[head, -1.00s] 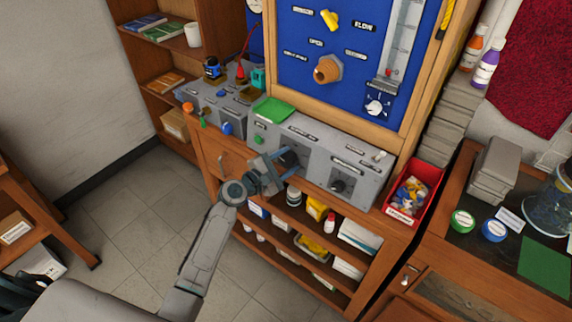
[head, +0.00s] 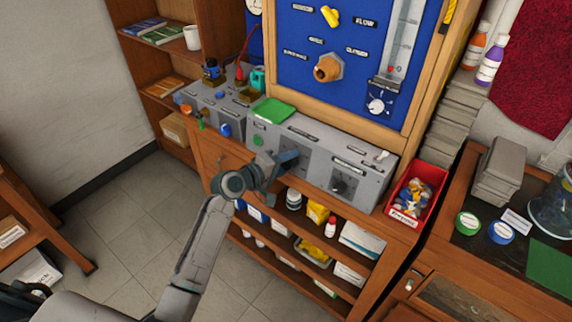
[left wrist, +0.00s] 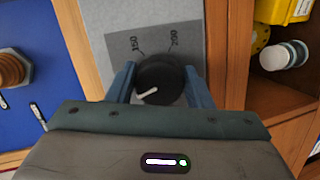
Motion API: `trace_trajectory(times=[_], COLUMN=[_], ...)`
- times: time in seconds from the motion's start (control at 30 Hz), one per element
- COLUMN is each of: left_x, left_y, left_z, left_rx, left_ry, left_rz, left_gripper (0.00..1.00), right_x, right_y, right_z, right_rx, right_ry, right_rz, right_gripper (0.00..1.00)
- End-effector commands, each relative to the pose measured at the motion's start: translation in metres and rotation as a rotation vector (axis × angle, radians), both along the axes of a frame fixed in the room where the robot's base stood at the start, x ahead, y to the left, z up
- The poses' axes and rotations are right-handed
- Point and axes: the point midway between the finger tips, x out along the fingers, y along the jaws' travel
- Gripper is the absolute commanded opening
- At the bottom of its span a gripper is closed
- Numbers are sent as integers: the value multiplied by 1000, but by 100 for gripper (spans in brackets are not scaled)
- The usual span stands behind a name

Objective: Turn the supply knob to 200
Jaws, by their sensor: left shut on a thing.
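The supply knob (left wrist: 160,76) is a round black dial with a white pointer line, seen in the left wrist view on a grey panel. Printed marks 150 and 200 show beyond its far edge; the pointer line points toward the lower left of that picture, on the gripper's side. My left gripper (head: 288,159) is at the front of the grey console (head: 318,143), and its fingers hide the knob in the head view. In the left wrist view its two blue fingers (left wrist: 160,88) are shut on the knob from both sides. My right gripper is not in view.
A second black knob (head: 338,185) sits right on the same console. A green pad (head: 273,111) lies on top. A blue board (head: 345,60) with valves rises behind. A red bin (head: 415,191) stands at the right. Shelves with bottles and boxes are below.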

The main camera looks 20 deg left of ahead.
Motion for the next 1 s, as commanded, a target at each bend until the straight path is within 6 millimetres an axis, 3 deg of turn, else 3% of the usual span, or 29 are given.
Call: trace_trajectory(times=[1.0], left_x=[-1], left_y=[1], left_z=[-5], left_rx=[886], left_ry=[-318], left_rz=[-195], left_gripper=[24], right_x=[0], right_y=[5], right_z=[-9], right_rx=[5], right_ry=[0], right_rz=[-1], right_gripper=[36])
